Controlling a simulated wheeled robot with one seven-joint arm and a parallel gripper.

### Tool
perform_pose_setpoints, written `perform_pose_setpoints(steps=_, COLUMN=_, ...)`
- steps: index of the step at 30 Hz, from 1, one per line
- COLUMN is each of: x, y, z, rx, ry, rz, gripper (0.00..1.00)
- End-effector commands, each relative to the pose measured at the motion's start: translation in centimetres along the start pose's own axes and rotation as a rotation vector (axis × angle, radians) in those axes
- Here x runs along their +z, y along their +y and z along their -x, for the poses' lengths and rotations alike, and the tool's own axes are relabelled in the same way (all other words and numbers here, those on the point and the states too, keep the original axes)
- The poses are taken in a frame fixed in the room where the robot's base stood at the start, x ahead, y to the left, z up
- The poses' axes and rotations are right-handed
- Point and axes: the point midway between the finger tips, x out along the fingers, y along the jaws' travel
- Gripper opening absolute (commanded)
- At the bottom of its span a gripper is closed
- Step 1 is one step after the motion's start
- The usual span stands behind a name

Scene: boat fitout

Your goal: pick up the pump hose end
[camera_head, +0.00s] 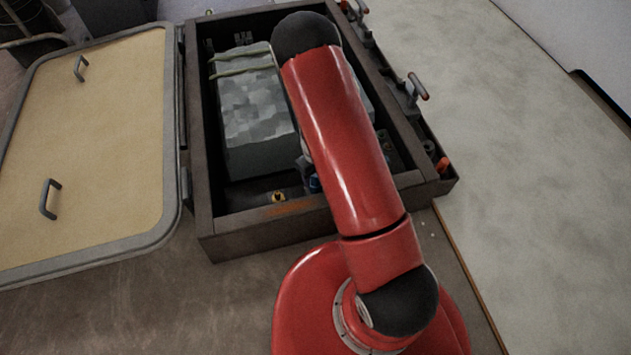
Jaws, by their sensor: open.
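I cannot make out the pump hose end in the head view. My red arm crosses the open hatch box (202,170) from the bottom right to the top and hides much of its inside. My gripper does not show; it is hidden behind the arm or out of the picture. A small blue part (314,184) shows low in the box at the left edge of my arm, too small and covered to identify. Small dark fittings (391,150) show in the box on the right side of my arm, partly hidden.
A grey mottled block (255,110) with pale straps fills the box's left part. The tan hatch lid (95,140) lies open at left, with two handles. Levers (418,88) and an orange-red knob (442,164) line the box's right side. The pale floor at right is clear.

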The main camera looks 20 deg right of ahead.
Motion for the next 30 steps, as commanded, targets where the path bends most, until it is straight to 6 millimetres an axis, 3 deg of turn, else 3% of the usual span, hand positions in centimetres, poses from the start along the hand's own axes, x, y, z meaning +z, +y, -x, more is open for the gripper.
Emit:
perform_pose_setpoints(steps=2, x=0.0, y=0.0, z=0.0, rx=0.0, ry=0.0, rz=0.0, gripper=0.5)
perform_pose_setpoints(steps=13, x=0.0, y=0.0, z=0.0, rx=0.0, ry=0.0, rz=0.0, gripper=0.02)
perform_pose_setpoints(steps=23, x=0.0, y=0.0, z=0.5, rx=0.001, ry=0.0, rz=0.001, gripper=0.02)
perform_pose_setpoints(steps=30, x=-0.1, y=0.0, z=3.6, rx=0.001, ry=0.003, rz=0.001, gripper=0.02)
